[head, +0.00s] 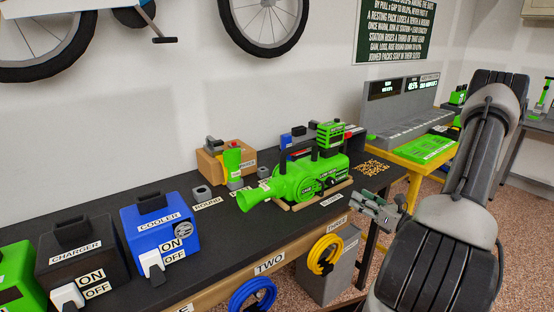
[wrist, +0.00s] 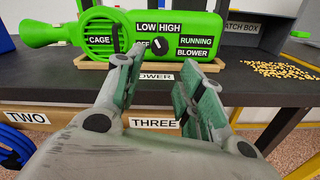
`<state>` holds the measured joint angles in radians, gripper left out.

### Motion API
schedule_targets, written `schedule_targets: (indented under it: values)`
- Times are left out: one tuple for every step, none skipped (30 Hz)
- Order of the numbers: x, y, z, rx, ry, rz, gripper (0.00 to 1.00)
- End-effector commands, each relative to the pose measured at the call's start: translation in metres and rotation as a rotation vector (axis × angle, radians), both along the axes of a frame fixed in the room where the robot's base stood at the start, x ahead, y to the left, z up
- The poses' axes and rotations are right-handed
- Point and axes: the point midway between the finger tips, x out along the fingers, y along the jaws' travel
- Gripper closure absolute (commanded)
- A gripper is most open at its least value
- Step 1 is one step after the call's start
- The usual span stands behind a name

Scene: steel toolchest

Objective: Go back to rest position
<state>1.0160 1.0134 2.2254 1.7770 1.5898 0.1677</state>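My gripper (wrist: 167,85) is open and empty in the wrist view, its two fingers apart in front of the workbench edge. In the head view my gripper (head: 381,211) is at the right, in front of the bench and apart from the green blower (head: 297,182). The blower also fills the top of the wrist view (wrist: 120,35), with a black knob (wrist: 159,46) among the labels LOW, HIGH and RUNNING. The knob's exact setting is hard to tell. The blower sits on a wooden base (wrist: 215,68). My arm stands folded at the right of the head view.
The black workbench (head: 225,250) holds a blue cooler box (head: 160,228) and a dark charger box (head: 80,258). A yellow coiled hose (head: 325,254) and blue coil (head: 253,294) hang at the front. A yellow-framed table (head: 412,165) stands behind at right.

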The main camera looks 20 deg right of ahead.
Motion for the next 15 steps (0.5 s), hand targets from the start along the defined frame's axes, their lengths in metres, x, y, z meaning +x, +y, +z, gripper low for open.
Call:
schedule_targets:
  values:
    - [0.000,0.000,0.000,-0.004,0.000,0.000,0.62]
    - [0.000,0.000,-0.002,-0.010,0.005,0.001,0.62]
    - [-0.002,0.003,-0.005,-0.022,0.016,0.015,0.62]
    - [-0.005,0.007,-0.008,-0.030,0.025,0.037,0.62]
    - [-0.009,0.013,-0.010,-0.037,0.033,0.062,0.62]
    - [-0.017,0.021,-0.014,-0.045,0.047,0.103,0.62]
    - [-0.024,0.029,-0.016,-0.051,0.056,0.138,0.62]
    - [-0.031,0.037,-0.019,-0.058,0.067,0.178,0.62]
    - [-0.043,0.049,-0.022,-0.068,0.080,0.235,0.62]
    - [-0.054,0.057,-0.022,-0.083,0.086,0.285,0.62]
    - [-0.064,0.064,-0.020,-0.107,0.091,0.338,0.62]
    - [-0.078,0.073,-0.016,-0.146,0.093,0.413,0.62]
    - [-0.088,0.080,-0.012,-0.179,0.092,0.472,0.62]
    - [-0.099,0.086,-0.007,-0.217,0.091,0.535,0.62]
    - [-0.111,0.093,-0.002,-0.269,0.087,0.614,0.62]
